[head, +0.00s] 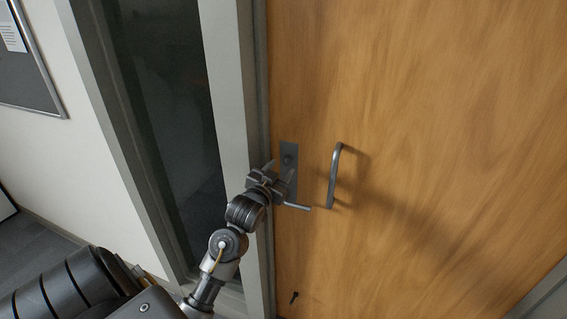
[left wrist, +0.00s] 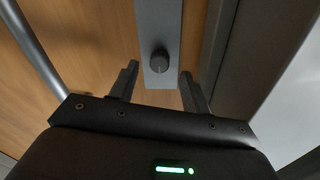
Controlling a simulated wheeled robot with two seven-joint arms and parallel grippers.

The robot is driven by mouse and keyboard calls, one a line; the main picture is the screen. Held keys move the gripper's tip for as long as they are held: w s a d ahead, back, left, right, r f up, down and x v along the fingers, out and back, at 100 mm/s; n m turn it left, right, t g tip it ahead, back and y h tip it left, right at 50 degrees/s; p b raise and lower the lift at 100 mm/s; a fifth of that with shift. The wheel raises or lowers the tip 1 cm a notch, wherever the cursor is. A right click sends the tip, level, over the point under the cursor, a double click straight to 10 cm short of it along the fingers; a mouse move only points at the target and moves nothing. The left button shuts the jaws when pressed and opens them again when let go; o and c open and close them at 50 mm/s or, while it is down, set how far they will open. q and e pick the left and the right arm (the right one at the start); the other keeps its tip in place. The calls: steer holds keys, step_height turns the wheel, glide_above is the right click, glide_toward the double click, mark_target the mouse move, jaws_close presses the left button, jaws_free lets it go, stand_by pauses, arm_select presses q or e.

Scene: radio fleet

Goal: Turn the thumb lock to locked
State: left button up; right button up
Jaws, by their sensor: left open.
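The thumb lock (head: 288,156) is a small dark round knob on a grey metal plate (head: 284,149) near the left edge of a wooden door (head: 430,130). In the left wrist view the knob (left wrist: 159,62) shows between my two fingertips, with a gap on each side. I cannot tell how far the fingers reach in depth. My left gripper (head: 280,172) is open and empty, in front of the plate and hiding part of it. It also shows in the left wrist view (left wrist: 158,70). My right gripper is not in view.
A vertical pull handle (head: 334,175) stands to the right of the plate. The grey door frame (head: 228,80) and a dark glass panel (head: 168,90) are to the left. A small dark fitting (head: 294,297) is low on the door.

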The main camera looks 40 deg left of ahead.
mark_target(286, 163)
arm_select(q)
steer(key=shift+x, duration=1.5)
steer(key=c, duration=1)
